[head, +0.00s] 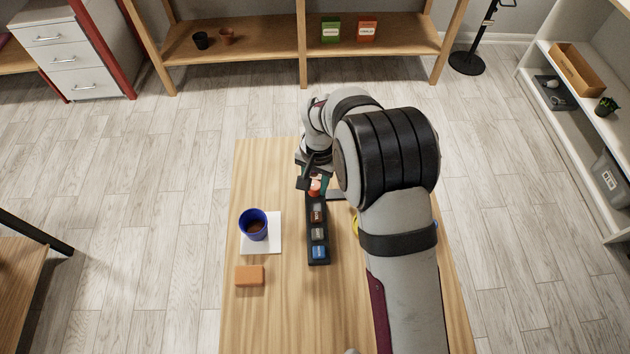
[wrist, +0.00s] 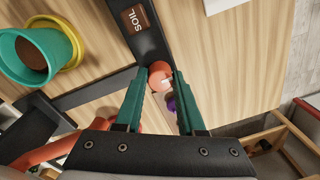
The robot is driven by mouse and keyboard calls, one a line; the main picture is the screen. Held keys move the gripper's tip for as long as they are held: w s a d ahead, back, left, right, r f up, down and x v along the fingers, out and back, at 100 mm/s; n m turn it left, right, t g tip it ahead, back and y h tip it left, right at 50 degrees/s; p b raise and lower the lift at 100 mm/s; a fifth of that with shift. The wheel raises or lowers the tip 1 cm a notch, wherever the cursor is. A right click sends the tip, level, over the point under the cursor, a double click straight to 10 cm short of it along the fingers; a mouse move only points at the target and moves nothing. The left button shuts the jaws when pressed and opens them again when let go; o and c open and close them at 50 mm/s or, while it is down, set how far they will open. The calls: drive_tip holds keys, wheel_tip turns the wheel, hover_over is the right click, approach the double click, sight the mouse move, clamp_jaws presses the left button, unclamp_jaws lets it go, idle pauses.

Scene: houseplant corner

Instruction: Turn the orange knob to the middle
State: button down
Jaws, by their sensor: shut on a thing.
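The orange knob (head: 315,187) sits at the far end of a long black panel (head: 312,228) on the wooden table. In the wrist view the round orange knob (wrist: 158,73) shows between the teal fingers of my gripper (wrist: 160,76), with a small white mark on its near side. My gripper (head: 312,180) is shut on the knob in the head view too. The fingers hide part of the knob's sides. I cannot read the knob's setting from here.
A blue pot (head: 253,224) stands on a white tile (head: 272,246), with an orange block (head: 249,276) nearer. In the wrist view a teal pot (wrist: 22,58) sits in a yellow saucer (wrist: 77,42). A purple thing (wrist: 171,104) lies near the fingers.

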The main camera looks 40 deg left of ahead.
sight(318, 187)
drive_tip(key=c, duration=0.5)
unclamp_jaws()
drive_tip(key=r, duration=1.6)
drive_tip(key=shift+w+d, duration=0.1)
drive_tip(key=shift+d, duration=0.25)
